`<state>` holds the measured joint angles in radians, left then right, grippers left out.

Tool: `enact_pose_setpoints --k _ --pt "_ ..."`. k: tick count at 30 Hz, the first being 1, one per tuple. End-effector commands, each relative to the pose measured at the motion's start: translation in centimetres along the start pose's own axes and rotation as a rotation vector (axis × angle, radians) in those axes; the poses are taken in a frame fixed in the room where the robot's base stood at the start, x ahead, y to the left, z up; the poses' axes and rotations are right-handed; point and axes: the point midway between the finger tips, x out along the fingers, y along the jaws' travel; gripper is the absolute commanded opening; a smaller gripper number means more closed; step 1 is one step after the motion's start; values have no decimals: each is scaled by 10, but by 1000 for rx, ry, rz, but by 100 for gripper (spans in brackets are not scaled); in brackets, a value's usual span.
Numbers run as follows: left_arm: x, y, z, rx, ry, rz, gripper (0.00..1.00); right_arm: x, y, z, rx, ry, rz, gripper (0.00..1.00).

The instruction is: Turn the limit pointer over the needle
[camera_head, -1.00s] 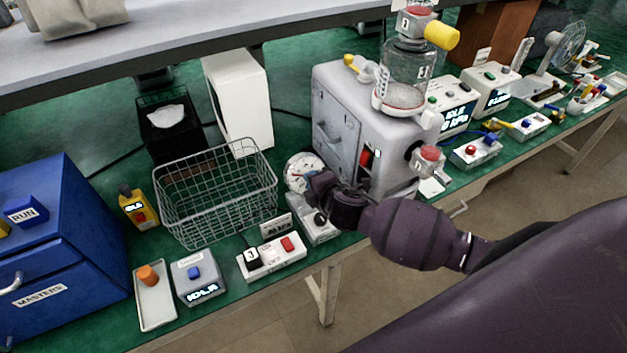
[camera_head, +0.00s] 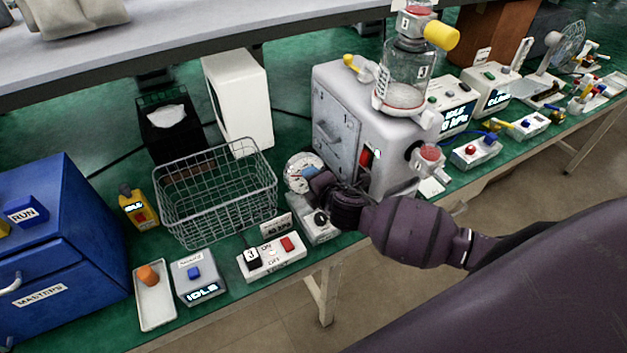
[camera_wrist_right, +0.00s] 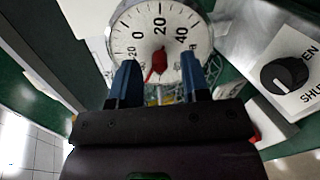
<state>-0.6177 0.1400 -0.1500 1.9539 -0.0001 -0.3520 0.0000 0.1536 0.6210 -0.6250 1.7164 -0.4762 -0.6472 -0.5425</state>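The round white gauge (camera_head: 299,165) stands at the front left of the grey machine. In the right wrist view its dial (camera_wrist_right: 147,20) fills the top middle, with black numbers and a red pointer (camera_wrist_right: 157,66) at its centre. I cannot clearly tell the needle from the pointer. My right gripper (camera_head: 311,172) is at the lower right of the gauge face. In the right wrist view its two blue fingers (camera_wrist_right: 158,62) are apart, one on each side of the red pointer, with a gap showing. Contact cannot be told. My left gripper is not in view.
A black knob (camera_wrist_right: 285,74) marked OPEN and SHUT sits right of the gauge. A wire basket (camera_head: 215,200) stands to the left. A white switch box (camera_head: 272,262) is in front. The grey machine (camera_head: 350,95) rises behind my right wrist.

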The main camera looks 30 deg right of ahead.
Motion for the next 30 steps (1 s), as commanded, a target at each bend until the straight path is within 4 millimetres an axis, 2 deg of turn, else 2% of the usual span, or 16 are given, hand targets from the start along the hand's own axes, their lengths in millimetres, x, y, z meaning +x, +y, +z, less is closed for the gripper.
enact_pose_setpoints --k 8,13,24,30 --pt "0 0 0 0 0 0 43 -1 0 0 1 0 0 42" --pt "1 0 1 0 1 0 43 -12 -1 0 1 0 0 42" --pt "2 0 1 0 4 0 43 -73 -1 0 0 0 -1 42" --pt "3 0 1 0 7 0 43 -98 -1 0 1 1 -1 42"
